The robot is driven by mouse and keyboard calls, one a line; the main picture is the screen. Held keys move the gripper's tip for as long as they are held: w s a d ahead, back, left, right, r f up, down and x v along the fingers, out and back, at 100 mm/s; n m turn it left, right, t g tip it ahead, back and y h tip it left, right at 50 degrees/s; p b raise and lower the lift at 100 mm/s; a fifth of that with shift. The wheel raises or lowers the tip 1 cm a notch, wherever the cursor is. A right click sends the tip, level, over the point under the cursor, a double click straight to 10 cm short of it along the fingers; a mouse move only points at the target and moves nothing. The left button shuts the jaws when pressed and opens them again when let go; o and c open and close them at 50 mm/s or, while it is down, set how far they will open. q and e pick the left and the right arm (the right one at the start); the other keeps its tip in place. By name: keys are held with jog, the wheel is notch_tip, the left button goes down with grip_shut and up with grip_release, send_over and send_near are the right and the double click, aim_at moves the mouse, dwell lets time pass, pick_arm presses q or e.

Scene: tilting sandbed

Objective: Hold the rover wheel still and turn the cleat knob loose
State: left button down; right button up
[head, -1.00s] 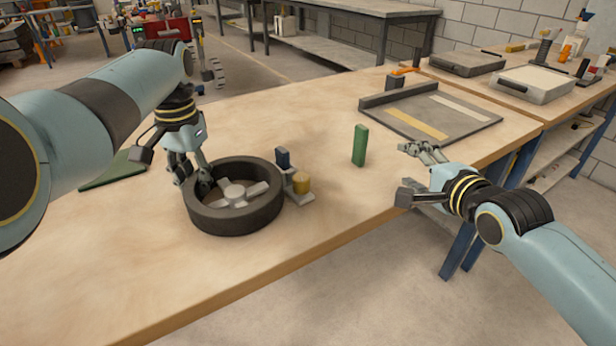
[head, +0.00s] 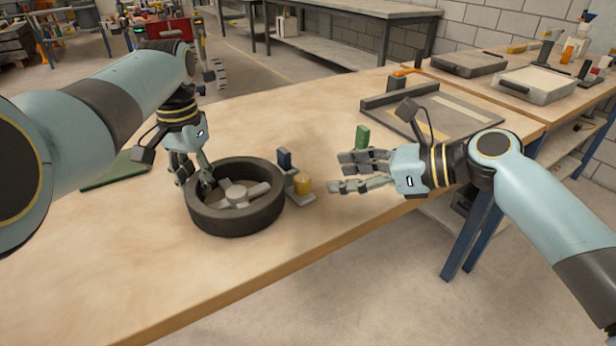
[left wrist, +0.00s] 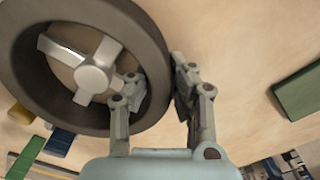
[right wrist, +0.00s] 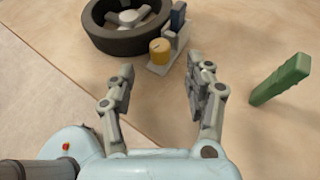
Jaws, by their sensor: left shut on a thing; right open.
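The rover wheel (head: 237,222) is a dark ring with light grey spokes and hub, lying flat on the table. My left gripper (head: 194,180) is shut on its rim at the left, one finger inside and one outside, as the left wrist view (left wrist: 160,92) shows. The cleat knob (head: 304,183) is a yellow cylinder on a small grey bracket with a dark blue upright block, close to the wheel's right side. My right gripper (head: 345,172) is open and empty, to the right of the knob. In the right wrist view the knob (right wrist: 160,51) lies beyond and between the open fingers (right wrist: 160,85).
A green upright block (head: 362,135) stands just behind my right gripper. A grey tray (head: 470,108) with strips lies at the back right. A flat green piece (head: 115,172) lies left of the wheel. The table's front is clear.

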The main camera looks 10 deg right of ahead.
aim_at(308, 178)
jog(key=x, duration=0.8)
jog(key=shift+s, duration=0.1)
jog(key=shift+d, duration=0.1)
grip_shut()
jog(key=shift+n+g+y, duration=0.7)
jog(key=shift+n+g, duration=0.6)
jog(key=shift+g, duration=0.1)
grip_release()
jog(key=shift+d, duration=0.1)
jog(key=v, duration=1.2)
